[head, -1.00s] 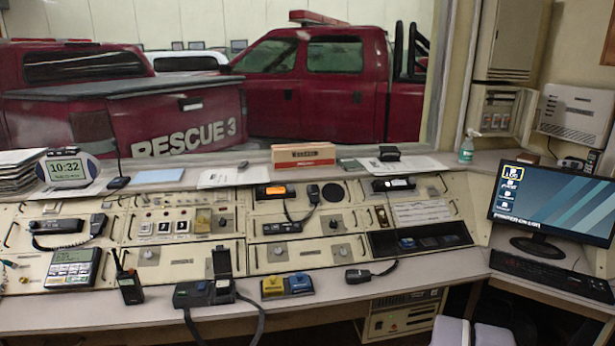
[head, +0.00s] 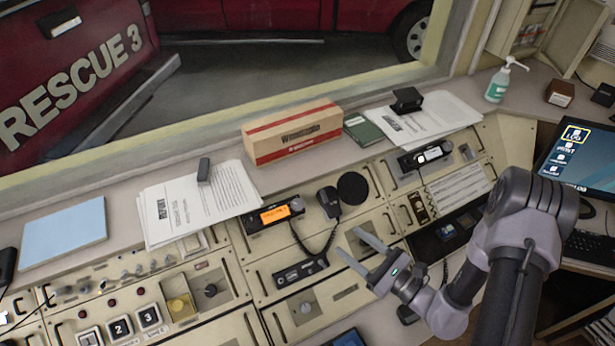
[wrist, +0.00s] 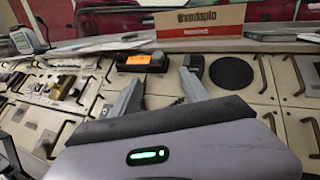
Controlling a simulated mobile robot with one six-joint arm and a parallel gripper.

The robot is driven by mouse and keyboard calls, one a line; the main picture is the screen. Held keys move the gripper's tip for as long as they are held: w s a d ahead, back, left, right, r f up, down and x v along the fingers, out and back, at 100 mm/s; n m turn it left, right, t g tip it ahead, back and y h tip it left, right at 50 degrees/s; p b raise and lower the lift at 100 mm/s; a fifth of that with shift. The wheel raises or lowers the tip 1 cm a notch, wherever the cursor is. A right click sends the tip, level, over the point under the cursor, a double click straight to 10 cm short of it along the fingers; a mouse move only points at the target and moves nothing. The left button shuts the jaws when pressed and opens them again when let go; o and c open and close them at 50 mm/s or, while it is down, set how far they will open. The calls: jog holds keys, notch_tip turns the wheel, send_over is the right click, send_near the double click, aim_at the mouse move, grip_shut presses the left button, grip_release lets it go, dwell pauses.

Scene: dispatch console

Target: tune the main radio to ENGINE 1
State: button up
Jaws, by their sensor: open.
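A black radio with a lit orange display (head: 275,215) is set in the sloped console, left of a hand microphone (head: 329,202). The display's text is too small to read. The orange display also shows in the wrist view (wrist: 138,60), ahead of my fingers. A second radio with a white display (head: 425,157) sits farther right. My gripper (head: 347,241) is open and empty above the console, right of and nearer than the orange-lit radio, apart from it. In the wrist view its two fingers (wrist: 160,78) are spread, and the right one partly covers the microphone.
A cardboard box (head: 292,135) and papers (head: 195,203) lie on the ledge behind the console. A coiled cord hangs from the microphone to a lower black panel (head: 300,270). A round speaker (head: 352,187) is right of the microphone. A monitor (head: 580,160) stands at the right.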

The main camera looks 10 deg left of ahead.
aim_at(300, 205)
jog(key=b+x, duration=0.1)
jog(key=x, duration=1.5)
jog(key=shift+s+a, duration=0.1)
jog(key=shift+a, duration=0.2)
